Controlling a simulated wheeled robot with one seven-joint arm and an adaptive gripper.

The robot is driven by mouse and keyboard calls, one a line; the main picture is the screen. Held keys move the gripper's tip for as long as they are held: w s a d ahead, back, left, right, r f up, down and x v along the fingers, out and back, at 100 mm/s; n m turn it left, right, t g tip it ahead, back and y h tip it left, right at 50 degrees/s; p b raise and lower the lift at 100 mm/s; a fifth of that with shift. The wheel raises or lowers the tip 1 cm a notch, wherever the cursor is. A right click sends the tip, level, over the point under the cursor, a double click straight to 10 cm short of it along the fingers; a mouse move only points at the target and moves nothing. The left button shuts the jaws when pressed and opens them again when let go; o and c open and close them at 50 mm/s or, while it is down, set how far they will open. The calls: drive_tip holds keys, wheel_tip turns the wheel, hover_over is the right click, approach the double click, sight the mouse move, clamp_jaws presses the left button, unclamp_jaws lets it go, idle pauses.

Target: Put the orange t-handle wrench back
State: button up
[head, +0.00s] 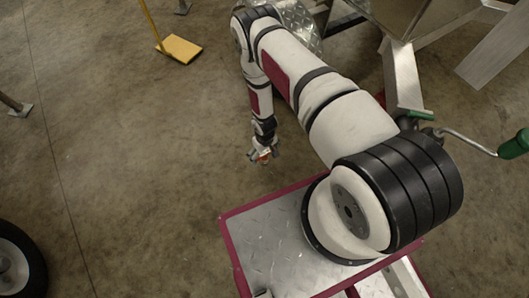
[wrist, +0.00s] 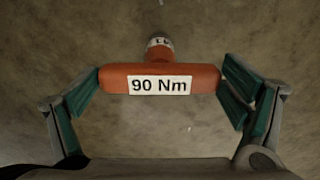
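The orange t-handle wrench (wrist: 115,78) lies crosswise between my fingers in the wrist view, with a white "90 Nm" label facing the camera. Its shaft points away from the camera, and a grey collar with partly readable marking shows at the top. My gripper (wrist: 160,85) is shut on the handle, with a green-padded finger at each end. In the head view my gripper (head: 263,156) hangs over the concrete floor with a small patch of the orange wrench (head: 264,154) showing. The wrench's lower end is hidden.
A red-edged tread-plate surface (head: 265,235) lies below my arm's base. Aluminium trailer parts (head: 402,80) and a green-handled crank (head: 512,145) are at the right. A yellow-footed stand (head: 180,49) is at upper left, a tyre (head: 32,255) at lower left. Open floor lies left of my gripper.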

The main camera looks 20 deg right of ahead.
drive_tip(key=shift+r, duration=0.1)
idle(0.3)
drive_tip(key=w+d+r+m+p, duration=0.1)
drive_tip(key=w+r+p, duration=0.15)
drive_tip(key=r, duration=1.95)
drive_tip(key=w+r+p, duration=0.2)
drive_tip(key=w+r, duration=0.2)
drive_tip(key=r, duration=1.9)
drive_tip(key=s+r+m, duration=0.1)
drive_tip(key=s+r, duration=0.7)
drive_tip(key=r, duration=0.4)
drive_tip(key=s+r, duration=0.8)
drive_tip(key=r, duration=0.4)
drive_tip(key=s+r, duration=0.2)
drive_tip(key=s, duration=0.7)
drive_tip(key=s+a+r, duration=0.1)
drive_tip(key=s+r, duration=0.1)
drive_tip(key=s, duration=0.7)
drive_tip(key=shift+s+r, duration=0.3)
drive_tip(key=shift+r, duration=0.1)
drive_tip(key=shift+a, duration=0.1)
